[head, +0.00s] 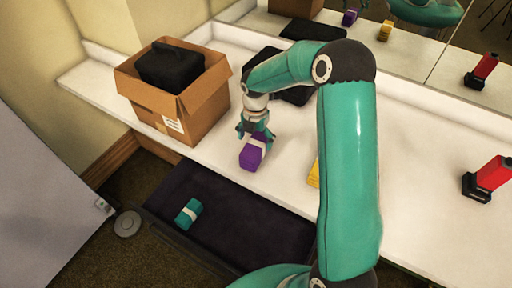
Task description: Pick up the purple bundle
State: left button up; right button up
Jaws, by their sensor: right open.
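The purple bundle (251,155) lies on the white counter near its front edge, with a pale band around its middle. My right gripper (254,133) is just over and behind the bundle's far end, pointing down at it. Its jaws are open. I cannot tell whether its fingers touch the bundle or straddle it, because they overlap its far end in this view. My left gripper is not in view.
A cardboard box (150,118) with a black bag (171,66) in it stands left. A teal bundle (188,213) lies below on a dark surface. A yellow bundle (314,174) is partly behind my arm. A red-and-black device (488,178) stands right. A mirror backs the counter.

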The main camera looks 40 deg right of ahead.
jog(key=shift+f, duration=1.35)
jog(key=c, duration=1.4)
